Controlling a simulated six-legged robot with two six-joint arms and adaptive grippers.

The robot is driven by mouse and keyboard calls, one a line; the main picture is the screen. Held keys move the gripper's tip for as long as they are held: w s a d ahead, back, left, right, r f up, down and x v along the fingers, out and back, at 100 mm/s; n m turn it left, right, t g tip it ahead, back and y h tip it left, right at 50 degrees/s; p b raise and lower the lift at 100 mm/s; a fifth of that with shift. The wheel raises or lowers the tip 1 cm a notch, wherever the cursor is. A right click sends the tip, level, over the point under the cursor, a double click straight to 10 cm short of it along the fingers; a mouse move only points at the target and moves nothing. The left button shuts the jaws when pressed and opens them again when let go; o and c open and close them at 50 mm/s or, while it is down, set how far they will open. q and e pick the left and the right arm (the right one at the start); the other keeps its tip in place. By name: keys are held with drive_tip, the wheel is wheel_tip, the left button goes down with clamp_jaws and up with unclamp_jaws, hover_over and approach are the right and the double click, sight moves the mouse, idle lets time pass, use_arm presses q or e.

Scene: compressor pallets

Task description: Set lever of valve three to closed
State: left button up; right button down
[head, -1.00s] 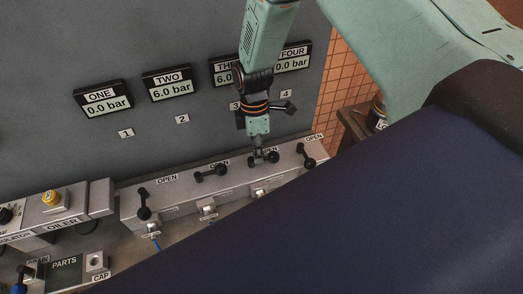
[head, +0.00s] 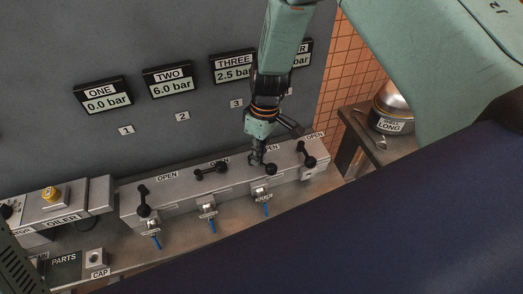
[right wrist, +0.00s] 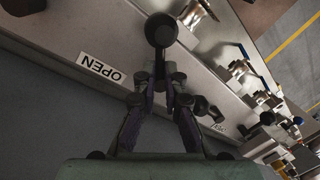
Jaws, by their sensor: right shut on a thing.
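The lever of valve three (head: 271,169) is a black bar with ball ends on the grey manifold (head: 228,192). One ball shows right of the gripper, and the rest is partly hidden behind it. My right gripper (head: 257,161) reaches down from above and is shut on this lever. In the right wrist view the fingers (right wrist: 160,84) close around the lever's bar, with a large ball (right wrist: 161,30) beyond them. The OPEN label (right wrist: 101,68) lies beside it. The gauge THREE (head: 233,68) reads 2.5 bar. My left gripper is not in view.
Neighbouring levers stand close by: valve two's (head: 211,170) to the left and valve four's (head: 307,154) to the right. Valve one's lever (head: 143,201) is farther left. An oiler block (head: 60,206) and a parts tray (head: 64,267) are at the lower left.

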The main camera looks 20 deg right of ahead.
drive_tip(key=m, duration=0.3)
drive_tip(key=shift+s+a+m+t, duration=0.1)
drive_tip(key=shift+a+m+t, duration=0.2)
drive_tip(key=shift+t, duration=0.1)
drive_tip(key=m, duration=0.1)
drive_tip(key=m+b, duration=0.1)
drive_tip(key=m, duration=0.1)
drive_tip(key=shift+a+m+t+b, duration=0.25)
drive_tip(key=shift+m+t+b, duration=0.05)
drive_tip(key=shift+b, duration=0.1)
drive_tip(key=shift+r, duration=0.1)
drive_tip(key=shift+m, duration=0.4)
drive_tip(key=c, duration=1.5)
unclamp_jaws()
drive_tip(key=shift+o, duration=0.4)
drive_tip(key=shift+s+r, duration=0.1)
wheel_tip(320, 180, up, 12)
drive_tip(key=d, duration=0.2)
drive_tip(key=shift+f, duration=0.25)
